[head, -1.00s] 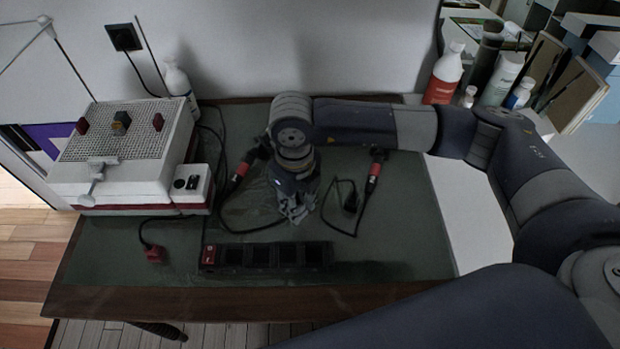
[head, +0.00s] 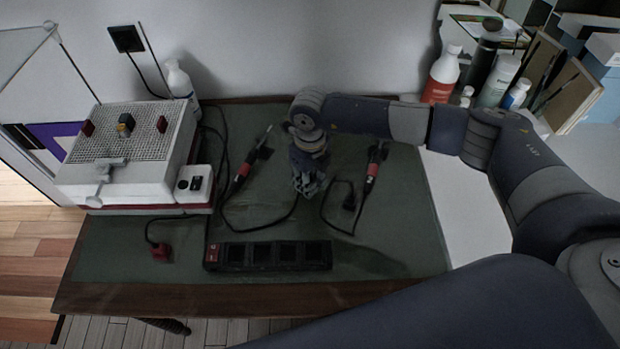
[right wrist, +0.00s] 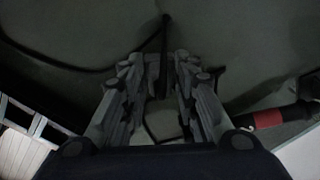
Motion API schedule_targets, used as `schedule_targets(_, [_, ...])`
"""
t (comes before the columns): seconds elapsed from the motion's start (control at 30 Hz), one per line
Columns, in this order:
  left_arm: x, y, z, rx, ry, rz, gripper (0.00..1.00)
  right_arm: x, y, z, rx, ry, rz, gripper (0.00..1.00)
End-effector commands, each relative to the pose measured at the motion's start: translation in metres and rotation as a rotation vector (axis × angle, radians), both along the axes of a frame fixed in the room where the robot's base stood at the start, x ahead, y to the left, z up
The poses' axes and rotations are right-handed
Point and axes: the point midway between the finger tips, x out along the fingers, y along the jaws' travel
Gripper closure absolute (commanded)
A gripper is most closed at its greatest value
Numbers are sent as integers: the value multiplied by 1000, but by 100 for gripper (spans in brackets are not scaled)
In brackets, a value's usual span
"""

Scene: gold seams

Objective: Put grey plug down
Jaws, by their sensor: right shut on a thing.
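My right gripper (head: 309,188) points down over the green mat, behind the black power strip (head: 268,256). In the right wrist view its fingers (right wrist: 155,75) are closed around a dark, thin piece with a cord, which I take to be the grey plug (right wrist: 153,80). The fingers hide most of it, and its height over the mat is hard to judge. In the head view a black cord runs from the left red-banded tool to the gripper. A dark plug (head: 349,201) lies on the mat to the right. My left gripper is out of view.
Red-banded tools (head: 241,173) and (head: 372,172) lie left and right of the gripper. A red plug (head: 160,252) lies left of the strip. A white box with a grid top (head: 130,135) stands at left, bottles (head: 443,75) at back right. The mat's front right is clear.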

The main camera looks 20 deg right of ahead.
Motion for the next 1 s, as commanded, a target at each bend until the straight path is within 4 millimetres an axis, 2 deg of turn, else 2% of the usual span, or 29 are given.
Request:
schedule_targets(0.47, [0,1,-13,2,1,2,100,0,0,-13,0,0,-1,96])
schedule_targets(0.5, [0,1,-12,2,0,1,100,0,0,-12,0,0,-1,68])
schedule_targets(0.57, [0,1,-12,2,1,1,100,0,0,-11,0,0,-1,54])
schedule_targets(1.0, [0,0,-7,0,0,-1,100,0,0,-6,0,0,-1,52])
